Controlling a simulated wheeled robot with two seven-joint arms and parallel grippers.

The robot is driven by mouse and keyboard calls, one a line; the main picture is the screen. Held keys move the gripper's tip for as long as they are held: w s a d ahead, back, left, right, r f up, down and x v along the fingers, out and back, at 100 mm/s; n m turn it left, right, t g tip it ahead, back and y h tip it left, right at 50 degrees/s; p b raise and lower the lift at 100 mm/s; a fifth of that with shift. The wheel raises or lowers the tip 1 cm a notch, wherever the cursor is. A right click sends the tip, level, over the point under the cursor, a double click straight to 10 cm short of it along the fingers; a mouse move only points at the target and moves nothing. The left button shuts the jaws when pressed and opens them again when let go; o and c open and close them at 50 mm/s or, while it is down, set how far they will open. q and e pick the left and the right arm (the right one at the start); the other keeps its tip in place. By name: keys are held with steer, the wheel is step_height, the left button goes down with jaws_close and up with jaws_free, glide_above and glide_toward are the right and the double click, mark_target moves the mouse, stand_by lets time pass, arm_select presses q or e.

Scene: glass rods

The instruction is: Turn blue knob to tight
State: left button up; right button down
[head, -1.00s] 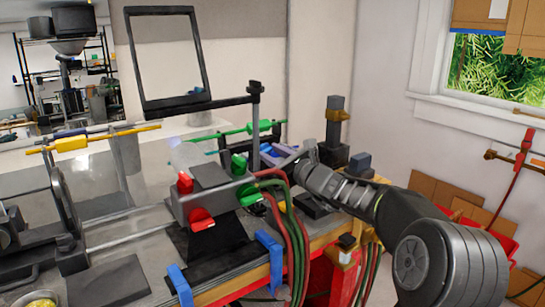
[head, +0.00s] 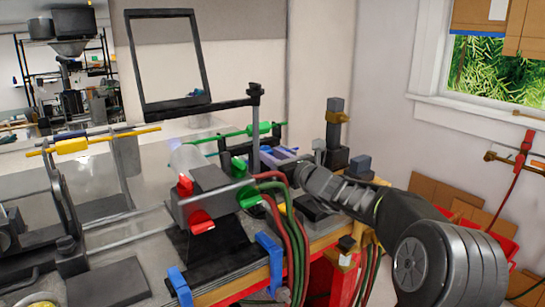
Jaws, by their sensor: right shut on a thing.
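My right gripper (head: 303,172) reaches in from the right, just behind the torch block and its hoses. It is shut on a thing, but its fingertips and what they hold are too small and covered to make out. A flat blue-violet part (head: 279,156) shows just left of and beyond it; I cannot tell whether it belongs to a blue knob. No blue knob shows clearly. The grey torch block (head: 202,199) carries red knobs (head: 202,221) and green knobs (head: 248,196) facing me. My left gripper is not in view.
Red and green hoses (head: 291,240) run down beside my right arm. Blue clamps (head: 268,252) sit on the bench's front edge. A black frame (head: 202,60) stands above the torch. A dark post (head: 334,128) rises behind my gripper. Yellow and green rod holders (head: 71,145) are further back.

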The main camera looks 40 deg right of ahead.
steer(key=c, duration=1.1)
jaws_free()
steer(key=shift+s+a+b, duration=0.1)
steer(key=shift+s+b, duration=0.65)
steer(key=shift+s, duration=3.15)
